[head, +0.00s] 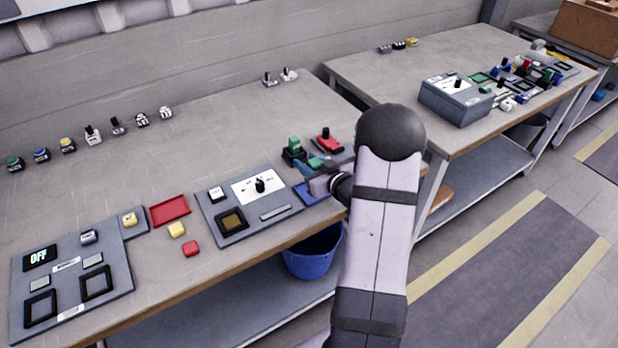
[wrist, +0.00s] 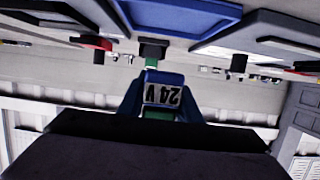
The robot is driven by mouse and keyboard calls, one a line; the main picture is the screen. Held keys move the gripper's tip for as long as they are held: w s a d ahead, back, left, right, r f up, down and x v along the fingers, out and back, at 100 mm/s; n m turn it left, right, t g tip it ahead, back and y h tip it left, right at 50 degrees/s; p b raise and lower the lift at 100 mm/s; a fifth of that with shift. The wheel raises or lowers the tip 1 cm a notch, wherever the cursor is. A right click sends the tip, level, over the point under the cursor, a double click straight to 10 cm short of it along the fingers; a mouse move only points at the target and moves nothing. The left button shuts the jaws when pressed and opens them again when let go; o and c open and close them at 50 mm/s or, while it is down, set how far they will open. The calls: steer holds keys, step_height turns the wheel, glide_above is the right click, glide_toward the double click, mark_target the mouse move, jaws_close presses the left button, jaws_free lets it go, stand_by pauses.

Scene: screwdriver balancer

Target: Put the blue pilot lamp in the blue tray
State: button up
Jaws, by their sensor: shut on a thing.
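My gripper (wrist: 160,98) is shut on a small blue piece with a "24 V" label, which I take to be the blue pilot lamp (wrist: 163,78). A bit of green shows just below the label. In the head view the lamp cannot be made out behind my wrist. The blue tray (head: 306,196) lies at the bench's front right, partly covered by my arm. It also shows at the top of the wrist view (wrist: 180,30), apart from the lamp. I cannot tell the height of the lamp over the bench.
A green-topped switch (head: 293,151) and a red-topped switch (head: 326,140) stand close behind my gripper. A grey panel (head: 215,212) with a rotary knob lies left of the blue tray. Farther left is a red tray (head: 168,211). A blue bin (head: 314,258) sits below the bench edge.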

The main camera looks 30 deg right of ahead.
steer(key=shift+f, duration=2.65)
steer(key=shift+f, duration=0.2)
steer(key=o, duration=1)
steer(key=shift+o, duration=0.2)
steer(key=shift+r, duration=0.15)
steer(key=shift+s+r, duration=0.1)
steer(key=shift+s, duration=0.05)
steer(key=b+v, duration=0.1)
steer(key=v, duration=1)
steer(key=shift+s+r, duration=0.15)
steer(key=shift+s, duration=0.2)
